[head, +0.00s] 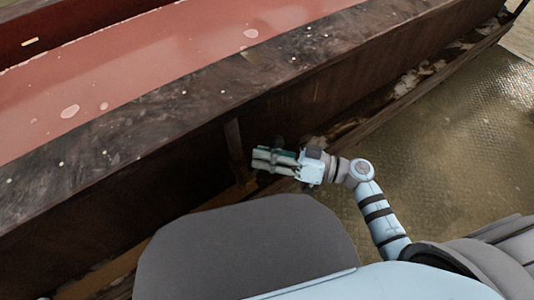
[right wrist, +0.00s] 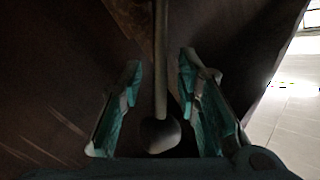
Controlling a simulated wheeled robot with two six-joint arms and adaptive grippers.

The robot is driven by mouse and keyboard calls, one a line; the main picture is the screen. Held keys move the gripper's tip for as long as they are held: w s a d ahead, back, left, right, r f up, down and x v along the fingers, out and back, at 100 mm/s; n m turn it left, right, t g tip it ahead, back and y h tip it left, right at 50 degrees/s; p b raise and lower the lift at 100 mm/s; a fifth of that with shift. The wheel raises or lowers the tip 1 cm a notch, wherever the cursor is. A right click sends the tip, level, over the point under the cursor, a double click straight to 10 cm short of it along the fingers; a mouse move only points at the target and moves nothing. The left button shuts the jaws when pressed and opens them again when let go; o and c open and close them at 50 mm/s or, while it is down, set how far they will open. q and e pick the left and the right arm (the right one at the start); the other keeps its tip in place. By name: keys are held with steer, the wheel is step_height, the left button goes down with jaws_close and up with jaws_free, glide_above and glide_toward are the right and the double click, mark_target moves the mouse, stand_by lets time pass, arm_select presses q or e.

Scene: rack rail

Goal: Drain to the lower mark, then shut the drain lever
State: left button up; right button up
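A long dark trough (head: 190,104) runs diagonally across the head view and holds a flat reddish liquid (head: 150,60) with pale patches. The drain lever (right wrist: 160,60), a thin rod with a round dark knob (right wrist: 161,135), shows in the right wrist view. My right gripper (head: 272,160) is at the trough's near side wall. In the right wrist view its teal fingers (right wrist: 160,90) are open, one on each side of the rod, with gaps to both. I cannot make out a lower mark. My left gripper is not in view.
A vertical post or pipe (head: 235,147) stands against the trough wall, just left of my right gripper. A ledge with debris (head: 415,80) runs along the trough's foot. Textured metal floor (head: 470,125) at the right is clear.

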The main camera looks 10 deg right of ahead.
steer(key=shift+c, duration=0.6)
jaws_close()
